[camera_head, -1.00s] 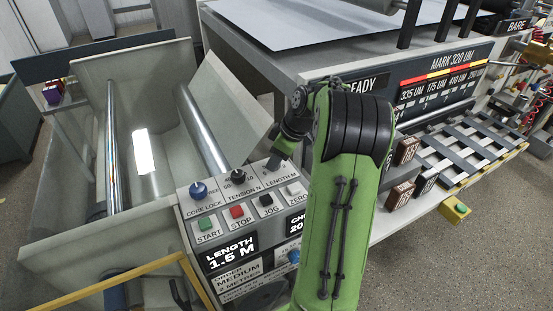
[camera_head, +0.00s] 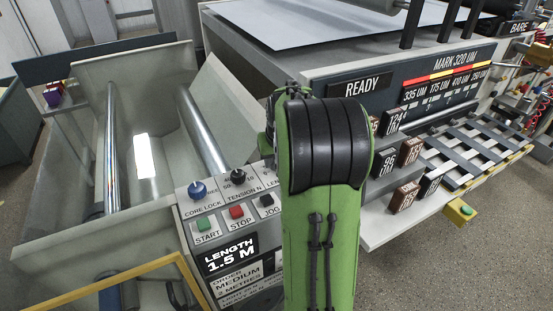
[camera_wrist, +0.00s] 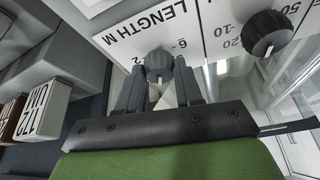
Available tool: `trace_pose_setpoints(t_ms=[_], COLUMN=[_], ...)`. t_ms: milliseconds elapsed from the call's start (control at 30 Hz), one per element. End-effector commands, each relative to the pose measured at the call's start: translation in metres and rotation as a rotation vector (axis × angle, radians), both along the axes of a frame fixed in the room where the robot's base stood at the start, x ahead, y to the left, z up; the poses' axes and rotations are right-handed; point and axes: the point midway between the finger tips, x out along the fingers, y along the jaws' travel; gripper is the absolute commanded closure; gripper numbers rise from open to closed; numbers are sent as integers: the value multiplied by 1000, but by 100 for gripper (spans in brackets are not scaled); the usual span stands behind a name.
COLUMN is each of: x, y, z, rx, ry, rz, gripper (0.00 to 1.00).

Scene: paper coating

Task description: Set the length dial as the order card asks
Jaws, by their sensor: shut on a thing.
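The length dial (camera_wrist: 158,62) is a dark round knob under the printed "LENGTH M" in the wrist view. My gripper (camera_wrist: 159,78) is shut on it, with one finger on each side. Part of its scale shows beside it, with a 6 readable. In the head view my own arm hides the dial and gripper. The order card (camera_head: 237,284) reads "MEDIUM" and "2 METRES"; its lower line is partly unreadable. The length display (camera_head: 230,254) above it reads 1.5 M.
The tension dial (camera_wrist: 265,32) stands close beside the length dial. The core lock knob (camera_head: 197,190), green start button (camera_head: 204,224) and red stop button (camera_head: 236,211) share the panel. Several marked blocks, one of them dark red (camera_head: 403,197), stand to the right of my arm.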

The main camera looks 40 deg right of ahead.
Motion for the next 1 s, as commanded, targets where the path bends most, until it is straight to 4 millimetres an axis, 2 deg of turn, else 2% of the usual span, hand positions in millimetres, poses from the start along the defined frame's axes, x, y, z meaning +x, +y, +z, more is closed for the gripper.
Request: trace_pose_setpoints(t_ms=[1000], x=[6], y=[4], z=[1], rx=[0], ry=[0], rz=[-932], gripper=[95])
